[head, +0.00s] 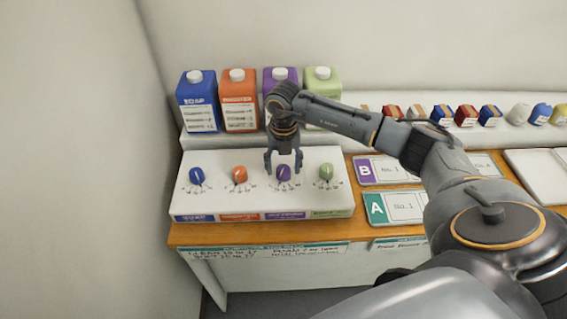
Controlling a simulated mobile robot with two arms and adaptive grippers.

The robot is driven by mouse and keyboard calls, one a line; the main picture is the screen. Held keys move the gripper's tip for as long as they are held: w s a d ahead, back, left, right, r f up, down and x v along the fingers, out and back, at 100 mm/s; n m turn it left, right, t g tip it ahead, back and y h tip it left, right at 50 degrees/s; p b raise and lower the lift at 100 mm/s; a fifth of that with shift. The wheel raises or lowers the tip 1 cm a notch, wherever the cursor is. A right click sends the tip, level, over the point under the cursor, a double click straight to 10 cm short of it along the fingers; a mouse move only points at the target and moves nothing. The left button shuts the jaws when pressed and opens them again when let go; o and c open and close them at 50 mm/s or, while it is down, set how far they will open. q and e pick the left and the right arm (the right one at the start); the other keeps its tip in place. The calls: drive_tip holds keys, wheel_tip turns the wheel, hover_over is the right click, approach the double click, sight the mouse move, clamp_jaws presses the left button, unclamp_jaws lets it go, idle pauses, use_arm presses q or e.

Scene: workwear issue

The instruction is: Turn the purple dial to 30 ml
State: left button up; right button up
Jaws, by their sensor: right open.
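The purple dial (284,173) is on the white dispenser panel (260,205), third from the left, above a purple label. Small scale marks surround it, but their numbers are too small to read. My right gripper (284,168) points down at the purple dial with its fingers apart, one on each side of it. I cannot tell whether the fingers touch the dial. A purple bottle (272,78) stands behind, partly hidden by my right arm. My left gripper is not in view.
The blue dial (196,176), orange dial (239,175) and green dial (326,171) share the panel. Blue (197,100), orange (239,98) and green (322,86) bottles stand behind. Cards (396,207) lie to the right. Several small coloured items (466,116) line the back shelf.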

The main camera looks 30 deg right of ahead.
drive_tip(key=shift+f, duration=0.1)
drive_tip(key=c, duration=1.2)
drive_tip(key=n+b, duration=0.4)
drive_tip(key=shift+f, duration=0.15)
drive_tip(key=n+b, duration=0.2)
drive_tip(key=n, duration=0.1)
drive_tip(key=shift+b, duration=0.35)
drive_tip(key=shift+n+b, duration=0.7)
drive_tip(key=shift+n, duration=0.6)
drive_tip(key=shift+r, duration=0.2)
